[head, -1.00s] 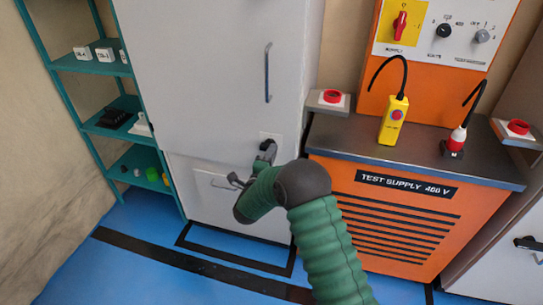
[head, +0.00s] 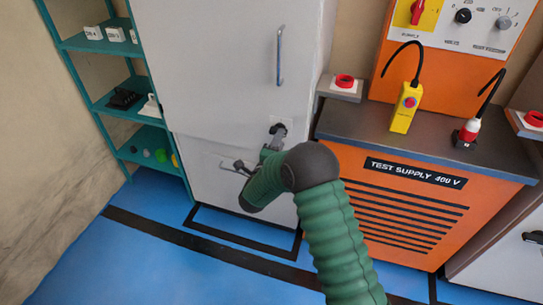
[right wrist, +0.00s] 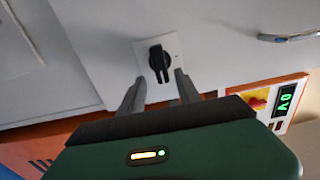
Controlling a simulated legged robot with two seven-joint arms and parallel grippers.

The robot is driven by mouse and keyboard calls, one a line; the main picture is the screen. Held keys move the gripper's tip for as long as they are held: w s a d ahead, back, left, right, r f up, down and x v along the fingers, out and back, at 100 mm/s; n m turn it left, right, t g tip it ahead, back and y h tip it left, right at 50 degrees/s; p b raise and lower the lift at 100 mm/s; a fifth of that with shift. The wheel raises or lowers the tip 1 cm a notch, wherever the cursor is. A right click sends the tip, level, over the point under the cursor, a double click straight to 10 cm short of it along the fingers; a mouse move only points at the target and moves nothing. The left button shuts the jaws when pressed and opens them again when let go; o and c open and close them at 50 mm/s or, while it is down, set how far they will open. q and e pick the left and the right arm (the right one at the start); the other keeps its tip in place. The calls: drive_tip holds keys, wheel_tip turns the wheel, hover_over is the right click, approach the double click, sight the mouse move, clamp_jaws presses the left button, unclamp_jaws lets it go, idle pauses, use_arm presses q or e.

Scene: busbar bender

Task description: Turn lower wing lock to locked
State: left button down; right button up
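The lower wing lock (right wrist: 159,62) is a black wing knob on a small pale square plate on the light grey cabinet. In the right wrist view its wing stands close to upright. In the head view the lock (head: 278,129) shows just beyond my green right arm. My right gripper (right wrist: 158,79) is open, with its two fingers apart and the tips on either side of the knob's near end. I cannot tell whether they touch it; the gap looks empty at the sides. In the head view the arm partly hides this gripper. My left gripper is out of view.
The cabinet (head: 220,75) has a long door handle (head: 280,55) above the lock. The orange test supply unit (head: 400,210) stands close on the right, with a yellow pendant (head: 405,108) on top. A teal shelf (head: 108,100) stands left. Blue floor is clear in front.

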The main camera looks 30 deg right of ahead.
drive_tip(key=p+v, duration=0.1)
drive_tip(key=v, duration=1.4)
drive_tip(key=shift+p, duration=0.35)
